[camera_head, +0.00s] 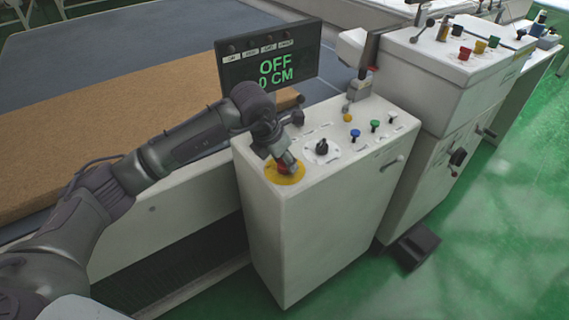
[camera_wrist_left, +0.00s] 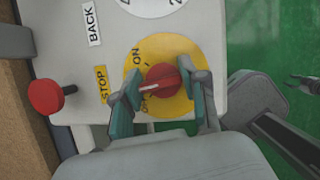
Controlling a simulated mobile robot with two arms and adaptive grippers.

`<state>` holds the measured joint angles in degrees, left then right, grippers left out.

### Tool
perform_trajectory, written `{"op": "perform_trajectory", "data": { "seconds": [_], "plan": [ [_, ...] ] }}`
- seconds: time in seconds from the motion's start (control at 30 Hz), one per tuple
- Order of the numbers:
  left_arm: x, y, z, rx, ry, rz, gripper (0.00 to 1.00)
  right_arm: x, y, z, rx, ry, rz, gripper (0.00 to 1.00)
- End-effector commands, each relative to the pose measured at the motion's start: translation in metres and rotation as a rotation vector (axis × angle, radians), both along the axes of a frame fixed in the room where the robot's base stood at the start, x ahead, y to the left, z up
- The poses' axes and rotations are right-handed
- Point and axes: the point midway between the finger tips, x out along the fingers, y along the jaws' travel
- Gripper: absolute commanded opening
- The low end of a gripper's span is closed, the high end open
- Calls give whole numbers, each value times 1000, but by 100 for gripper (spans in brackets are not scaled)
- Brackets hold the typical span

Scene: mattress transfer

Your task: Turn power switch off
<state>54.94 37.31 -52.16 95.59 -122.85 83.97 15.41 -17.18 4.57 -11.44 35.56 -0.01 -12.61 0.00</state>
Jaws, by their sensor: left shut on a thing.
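The power switch is a red knob on a round yellow plate (camera_head: 291,179) on top of the white control box. In the left wrist view the red knob (camera_wrist_left: 163,80) shows with a white mark pointing left. An ON label lies at its upper left; a lower label is mostly hidden by a finger. My left gripper (camera_head: 286,163) reaches down onto the knob, its fingers on both sides of it and shut on it. The display (camera_head: 268,65) reads OFF and 0 CM. My right gripper does not show in the head view.
A red button (camera_wrist_left: 46,96) stands beside a STOP label. A black selector (camera_head: 322,147) and several coloured buttons sit on the control box (camera_head: 315,215). A brown mattress (camera_head: 110,125) lies behind my arm. Open green floor (camera_head: 460,250) is at the right.

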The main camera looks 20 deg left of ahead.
Motion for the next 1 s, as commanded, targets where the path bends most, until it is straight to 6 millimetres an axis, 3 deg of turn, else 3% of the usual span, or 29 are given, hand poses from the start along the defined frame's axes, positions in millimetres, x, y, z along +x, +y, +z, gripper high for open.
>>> {"op": "perform_trajectory", "data": {
  "seconds": [0.53, 1.0],
  "plan": [
    [-1, 0, -2, 0, -1, 471, 8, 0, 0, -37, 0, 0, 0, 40],
    [-1, 0, 0, -1, 1, 643, 8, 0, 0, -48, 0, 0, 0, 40]
  ]
}}
